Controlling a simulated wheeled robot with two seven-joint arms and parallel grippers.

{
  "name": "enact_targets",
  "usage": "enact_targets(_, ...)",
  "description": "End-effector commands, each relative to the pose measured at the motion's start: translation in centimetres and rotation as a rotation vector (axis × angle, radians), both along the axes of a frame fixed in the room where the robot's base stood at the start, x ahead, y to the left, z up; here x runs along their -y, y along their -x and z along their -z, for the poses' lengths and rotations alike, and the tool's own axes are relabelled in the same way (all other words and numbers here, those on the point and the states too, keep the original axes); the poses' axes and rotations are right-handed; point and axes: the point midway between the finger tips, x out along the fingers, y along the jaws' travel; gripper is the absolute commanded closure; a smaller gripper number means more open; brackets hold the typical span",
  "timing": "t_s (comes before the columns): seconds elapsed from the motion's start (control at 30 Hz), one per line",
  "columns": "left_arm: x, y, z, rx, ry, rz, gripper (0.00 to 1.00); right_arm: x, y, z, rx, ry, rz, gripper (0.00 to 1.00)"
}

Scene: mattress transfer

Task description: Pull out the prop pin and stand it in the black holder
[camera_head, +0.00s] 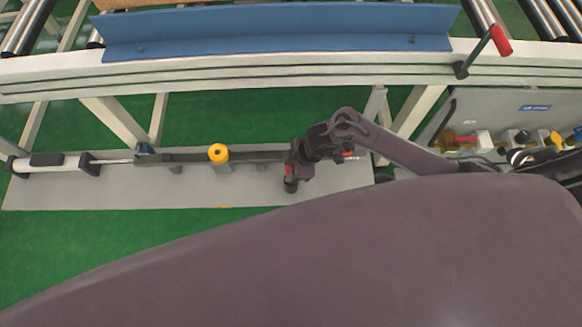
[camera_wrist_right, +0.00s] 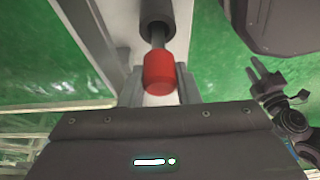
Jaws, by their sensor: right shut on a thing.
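The prop pin shows a red handle (camera_wrist_right: 160,72) and a short metal shaft in the right wrist view. My right gripper (camera_wrist_right: 158,92) is shut on the red handle, with a grey finger on each side. The shaft points towards a black tube (camera_wrist_right: 157,18), which looks like the black holder; I cannot tell how far the shaft is inside it. In the head view, my right gripper (camera_head: 291,167) is over the right part of the grey plate, with the black tube (camera_head: 291,185) just below it. My left gripper (camera_wrist_right: 280,100) appears at the right of the wrist view, fingers apart and empty.
The grey plate (camera_head: 90,192) lies on the green floor and bears a long rod mechanism with a yellow knob (camera_head: 218,153). A white frame beam (camera_head: 50,75) and blue angle (camera_head: 280,28) run behind. A red-handled crank (camera_head: 501,41) sticks out at the right.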

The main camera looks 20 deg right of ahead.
Motion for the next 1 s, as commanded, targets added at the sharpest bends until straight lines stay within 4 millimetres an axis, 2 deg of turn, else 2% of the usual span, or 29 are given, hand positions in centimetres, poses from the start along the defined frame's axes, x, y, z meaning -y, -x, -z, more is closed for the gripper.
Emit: enact_targets(1.0, 0.2, 0.3, 2.1, -0.006, 0.004, 0.003, 0.64, 0.0, 0.0, 2.7, 0.001, 0.0, 0.0, 0.98)
